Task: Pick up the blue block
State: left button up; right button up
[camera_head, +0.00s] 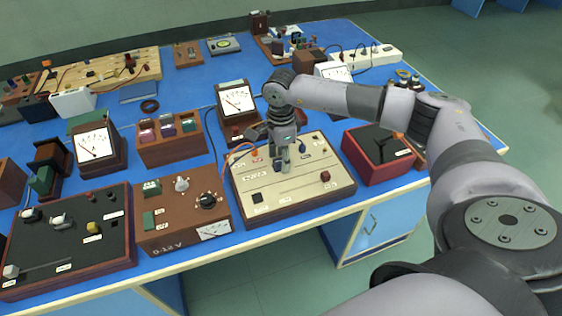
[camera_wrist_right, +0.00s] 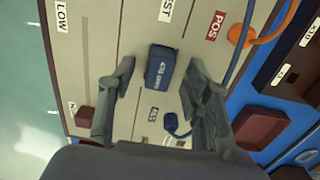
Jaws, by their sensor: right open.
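The blue block (camera_wrist_right: 160,67), a small dark blue piece with pale lettering, sits on the cream panel (camera_wrist_right: 95,45) of a wooden-sided instrument box in the right wrist view. My right gripper (camera_wrist_right: 161,66) is open, with one finger on each side of the block. A gap shows between the block and the fingers, and nothing is held. In the head view my right gripper (camera_head: 281,164) points down over the same cream panel (camera_head: 300,203), and it hides the block there. My left gripper is not in view.
A blue knob (camera_wrist_right: 176,126) with a blue wire lies near the right finger. A red-rimmed box (camera_head: 378,154) stands right of the panel, a brown control box (camera_head: 182,212) left. Meters and other instruments crowd the blue table behind.

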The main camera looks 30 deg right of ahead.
jog(key=shift+f, duration=0.6)
jog(key=shift+c, duration=0.6)
grip_shut()
